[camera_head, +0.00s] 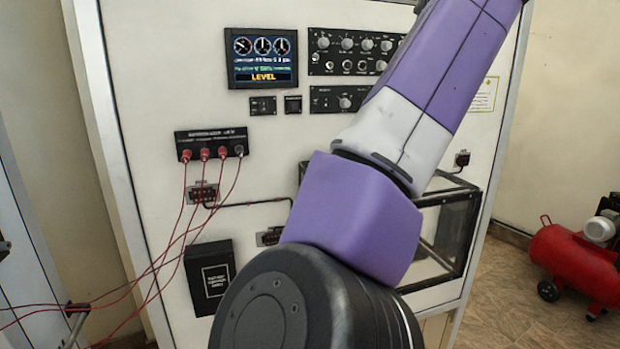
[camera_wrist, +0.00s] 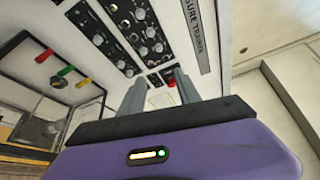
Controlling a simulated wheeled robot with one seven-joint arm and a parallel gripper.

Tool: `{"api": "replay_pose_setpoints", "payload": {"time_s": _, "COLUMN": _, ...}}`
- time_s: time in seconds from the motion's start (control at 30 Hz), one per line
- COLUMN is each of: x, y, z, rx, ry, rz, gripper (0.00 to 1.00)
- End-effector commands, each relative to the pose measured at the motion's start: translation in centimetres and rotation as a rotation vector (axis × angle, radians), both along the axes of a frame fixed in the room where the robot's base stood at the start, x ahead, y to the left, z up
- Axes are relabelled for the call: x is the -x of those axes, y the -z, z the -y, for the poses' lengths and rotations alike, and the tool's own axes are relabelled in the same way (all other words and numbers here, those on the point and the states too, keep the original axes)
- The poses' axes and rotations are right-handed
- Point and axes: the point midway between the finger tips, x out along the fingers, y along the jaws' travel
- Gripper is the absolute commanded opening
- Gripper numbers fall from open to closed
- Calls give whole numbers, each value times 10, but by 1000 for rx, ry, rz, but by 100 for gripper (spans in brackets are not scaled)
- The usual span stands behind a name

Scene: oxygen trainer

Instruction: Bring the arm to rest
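My purple and white arm rises across the right half of the head view, in front of the trainer panel (camera_head: 275,115). Its upper end leaves the top of the picture, so my gripper is hidden there. In the wrist view my gripper (camera_wrist: 159,78) shows two grey fingers standing apart with no object seen held between them. Beyond the fingers are a black strip of knobs (camera_wrist: 120,35) on the white panel and a small red part (camera_wrist: 171,83). I cannot tell how far the fingertips are from the panel.
A screen reading LEVEL (camera_head: 262,58) and a black socket box (camera_head: 212,145) with red cables (camera_head: 170,245) sit on the panel. A clear-walled, black-framed tank (camera_head: 455,235) is partly behind my arm. A red compressor (camera_head: 575,262) stands at right on the floor.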

Motion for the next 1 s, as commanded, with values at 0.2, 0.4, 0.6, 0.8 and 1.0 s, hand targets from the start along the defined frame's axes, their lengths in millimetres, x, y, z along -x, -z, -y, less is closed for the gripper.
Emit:
{"api": "replay_pose_setpoints", "payload": {"time_s": 0.2, "x": 7, "y": -27, "z": 16, "rx": 108, "ry": 49, "rz": 97, "gripper": 40}}
{"api": "replay_pose_setpoints", "payload": {"time_s": 0.4, "x": 25, "y": -47, "z": 31, "rx": 278, "ry": 145, "rz": 216, "gripper": 40}}
{"api": "replay_pose_setpoints", "payload": {"time_s": 0.6, "x": 34, "y": -34, "z": 37, "rx": 457, "ry": 234, "rz": 272, "gripper": 40}}
{"api": "replay_pose_setpoints", "payload": {"time_s": 0.8, "x": 45, "y": 2, "z": 38, "rx": 684, "ry": 327, "rz": 311, "gripper": 40}}
{"api": "replay_pose_setpoints", "payload": {"time_s": 1.0, "x": 63, "y": 61, "z": 31, "rx": 964, "ry": 409, "rz": 342, "gripper": 40}}
